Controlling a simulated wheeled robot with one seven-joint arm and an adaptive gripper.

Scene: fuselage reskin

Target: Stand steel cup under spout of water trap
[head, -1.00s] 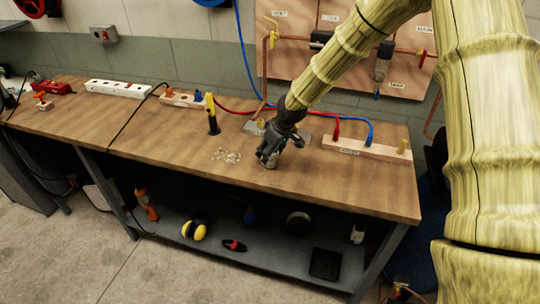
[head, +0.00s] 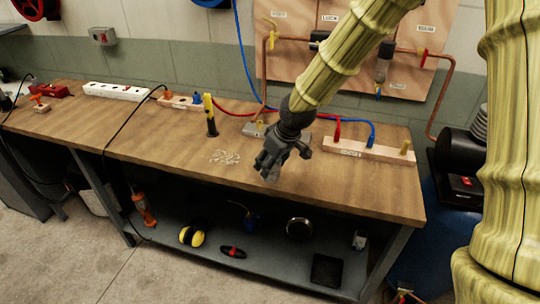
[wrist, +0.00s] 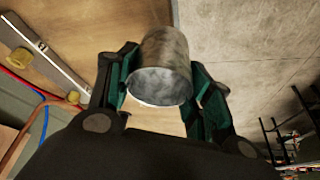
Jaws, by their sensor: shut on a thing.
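A grey steel cup (wrist: 162,65) sits between my gripper's two fingers in the wrist view, its round end facing the camera. My gripper (wrist: 162,88) is shut on it. In the head view my gripper (head: 270,168) is over the bench towards its front edge, and the cup is mostly hidden by the fingers. The water trap (head: 381,72) hangs on the copper-pipe panel at the back right, with a blue-tipped spout (head: 378,93) at its bottom. My gripper is in front of the trap and to its left, well apart from it.
The wooden bench (head: 330,190) holds a block with red, blue and yellow fittings (head: 365,150) below the trap. A yellow-and-black tool (head: 210,115) stands to the left, near small scattered bits (head: 224,157). A black-and-blue machine (head: 458,160) stands right of the bench.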

